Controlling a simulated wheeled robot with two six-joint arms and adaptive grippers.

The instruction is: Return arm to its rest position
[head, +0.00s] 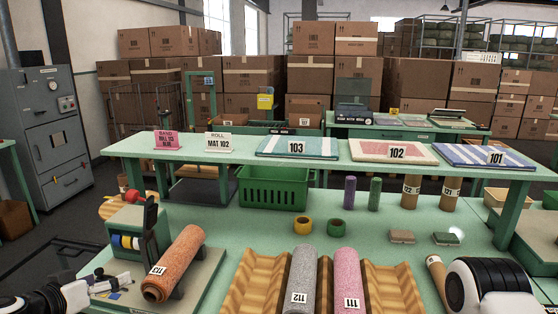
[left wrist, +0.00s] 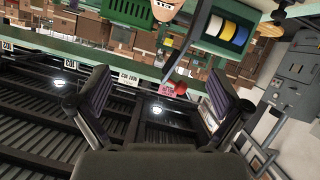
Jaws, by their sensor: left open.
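My left gripper (left wrist: 160,88) is open, with nothing between its two dark, padded fingers in the left wrist view. In the head view my left arm comes in at the lower left corner, beside the green tape dispenser (head: 128,220). The gripper touches none of the rolls. An orange roll 113 (head: 176,262) lies on a stand near it. A grey roll 112 (head: 301,278) and a pink roll 111 (head: 346,275) lie side by side in a wooden cradle (head: 390,285). A black and white arm part of mine shows at the lower right; the right gripper itself is not visible.
A raised green shelf (head: 340,165) crosses the bench with mats 103 (head: 297,147), 102 (head: 393,151) and 101 (head: 485,156). A green basket (head: 273,188) stands below it. Tape rings, upright rolls and small blocks stand on the bench. A grey cabinet (head: 45,125) is at left.

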